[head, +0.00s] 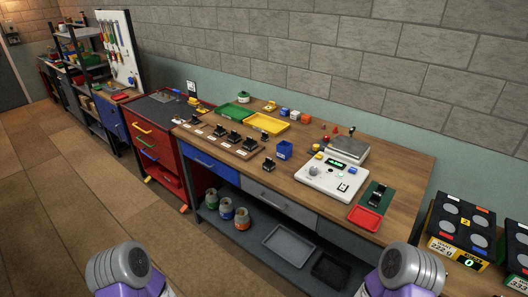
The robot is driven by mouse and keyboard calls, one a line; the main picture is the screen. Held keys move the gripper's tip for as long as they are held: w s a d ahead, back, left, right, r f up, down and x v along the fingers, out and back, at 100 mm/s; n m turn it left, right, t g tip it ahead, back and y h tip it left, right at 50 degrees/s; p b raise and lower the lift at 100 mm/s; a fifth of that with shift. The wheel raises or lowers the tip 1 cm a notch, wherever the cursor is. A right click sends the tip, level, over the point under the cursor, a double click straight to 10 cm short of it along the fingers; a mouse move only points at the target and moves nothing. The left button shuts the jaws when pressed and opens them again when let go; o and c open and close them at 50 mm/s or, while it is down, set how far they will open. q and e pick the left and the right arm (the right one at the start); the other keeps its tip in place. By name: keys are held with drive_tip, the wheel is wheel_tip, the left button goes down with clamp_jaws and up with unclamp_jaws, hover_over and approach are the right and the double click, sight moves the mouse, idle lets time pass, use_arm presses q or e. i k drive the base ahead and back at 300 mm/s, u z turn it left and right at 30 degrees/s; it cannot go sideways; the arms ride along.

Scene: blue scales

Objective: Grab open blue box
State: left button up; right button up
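A small open blue box (284,150) stands on the wooden workbench (405,165), near its middle. Its open top faces up; I cannot tell whether anything is inside. Neither of my grippers is in view. Only grey and purple parts of my two arms show at the bottom edge, left and right, well apart from the box.
Right of the box is a white scale unit (318,179) with a green display. Black weights stand to its left. Behind are a green tray (230,115) and yellow tray (267,123). A red tray (365,218) lies at the front right. Floor in front is clear.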

sight(284, 153)
drive_tip(key=u, duration=1.1)
drive_tip(key=i, duration=2.55)
drive_tip(key=z, duration=0.95)
